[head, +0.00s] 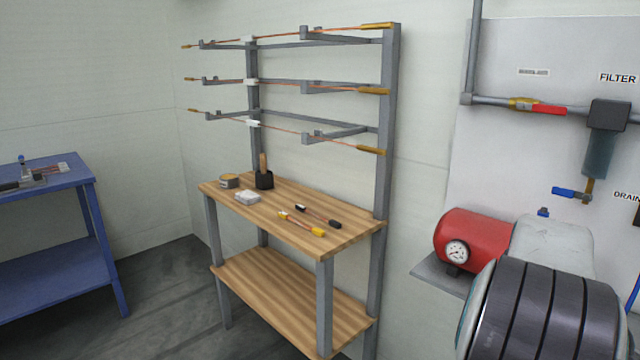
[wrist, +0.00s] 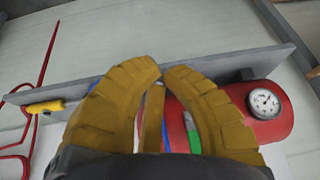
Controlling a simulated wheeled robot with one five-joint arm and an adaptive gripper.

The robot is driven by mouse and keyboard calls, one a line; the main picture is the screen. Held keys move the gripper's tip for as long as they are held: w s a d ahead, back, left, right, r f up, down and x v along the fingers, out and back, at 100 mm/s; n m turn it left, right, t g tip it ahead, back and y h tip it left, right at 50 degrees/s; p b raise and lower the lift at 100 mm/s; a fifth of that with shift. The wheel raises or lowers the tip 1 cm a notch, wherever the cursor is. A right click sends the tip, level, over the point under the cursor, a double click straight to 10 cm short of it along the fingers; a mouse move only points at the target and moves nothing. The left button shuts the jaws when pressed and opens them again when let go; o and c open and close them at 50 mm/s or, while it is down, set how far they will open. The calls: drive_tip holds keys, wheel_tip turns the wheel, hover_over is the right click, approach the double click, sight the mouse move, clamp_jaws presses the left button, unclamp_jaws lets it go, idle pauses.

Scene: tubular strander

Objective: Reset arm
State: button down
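My gripper (wrist: 164,72) shows in the wrist view as two ribbed yellow fingers. They curve inward and their tips almost meet, with a very narrow gap. I see nothing clearly held between the tips; a narrow brownish-yellow strip (wrist: 152,115) shows between the fingers, and I cannot tell what it is. Behind the fingers is a red tank (wrist: 225,108) with a round gauge (wrist: 265,103). In the head view my black and white arm fills the lower right, in front of the red tank (head: 470,235). My gripper is hidden there.
A grey shelf (head: 438,275) bears the tank. A filter (head: 600,140) and a pipe with a red-handled valve (head: 548,110) are on the wall panel above. A wooden workbench (head: 345,238) with tools and a rod rack stands centre. A blue table (head: 80,178) is left; floor between is clear.

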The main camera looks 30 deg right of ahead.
drive_tip(key=s+a+f+n+y, duration=0.1)
drive_tip(key=a+f+n, duration=0.2)
drive_tip(key=a, duration=0.8)
drive_tip(key=s+a+f+n+g+y, duration=0.1)
drive_tip(key=a+f+n+y, duration=0.15)
drive_tip(key=a, duration=0.75)
drive_tip(key=s+a+f+n+y, duration=0.1)
drive_tip(key=a+f+n, duration=0.2)
drive_tip(key=a, duration=0.8)
drive_tip(key=w+a+r+n+t, duration=0.1)
drive_tip(key=w+a+r+n, duration=0.1)
drive_tip(key=a+n, duration=0.4)
wheel_tip(320, 180, up, 15)
drive_tip(key=a+m+t+p, duration=0.1)
drive_tip(key=p, duration=1.2)
drive_tip(key=shift+s+r+p, duration=0.15)
drive_tip(key=shift+r+p, duration=0.05)
drive_tip(key=shift+p, duration=0.15)
